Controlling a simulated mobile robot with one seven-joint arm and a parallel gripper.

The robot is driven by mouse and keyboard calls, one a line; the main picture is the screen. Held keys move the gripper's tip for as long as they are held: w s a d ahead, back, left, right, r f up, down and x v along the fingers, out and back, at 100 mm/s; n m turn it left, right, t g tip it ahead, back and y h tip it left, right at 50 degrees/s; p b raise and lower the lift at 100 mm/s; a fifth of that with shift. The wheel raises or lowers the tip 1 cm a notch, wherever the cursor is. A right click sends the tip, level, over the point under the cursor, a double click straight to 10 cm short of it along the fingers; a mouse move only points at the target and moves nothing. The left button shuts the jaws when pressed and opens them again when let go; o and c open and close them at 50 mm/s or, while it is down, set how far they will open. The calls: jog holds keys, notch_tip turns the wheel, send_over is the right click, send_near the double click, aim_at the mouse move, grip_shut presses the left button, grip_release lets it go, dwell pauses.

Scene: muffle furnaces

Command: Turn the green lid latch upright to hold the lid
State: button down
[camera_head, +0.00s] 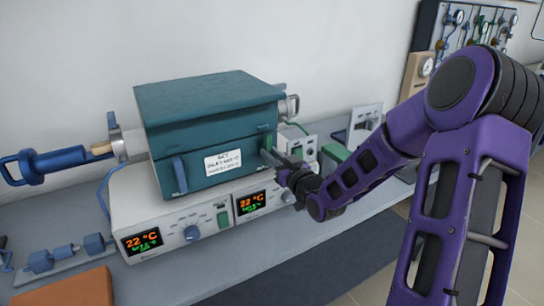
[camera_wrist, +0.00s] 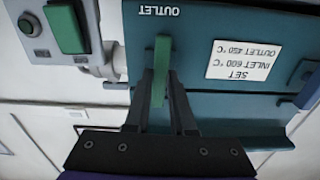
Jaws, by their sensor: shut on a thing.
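The green lid latch (camera_wrist: 162,62) is on the front of the teal furnace, beside the upside-down OUTLET mark in the wrist view. My gripper (camera_wrist: 162,78) is shut on the latch, with one finger on each side. The latch lies nearly along the picture's vertical and crosses the lid seam. In the head view my gripper (camera_head: 268,156) reaches the front right of the furnace (camera_head: 213,150), and the latch (camera_head: 267,141) is partly hidden. The lid (camera_head: 208,95) looks closed.
A blue handle (camera_head: 179,175) is on the furnace's front left. A white label (camera_wrist: 242,59) sits between it and the latch. Controllers reading 22 °C (camera_head: 143,242) are below. A small box with a green button (camera_wrist: 66,28) stands beside the furnace.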

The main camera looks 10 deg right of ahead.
jog(key=shift+r+n, duration=0.15)
jog(key=shift+n, duration=0.25)
jog(key=c, duration=0.8)
grip_release()
jog(key=shift+w, duration=0.1)
jog(key=shift+o, duration=0.2)
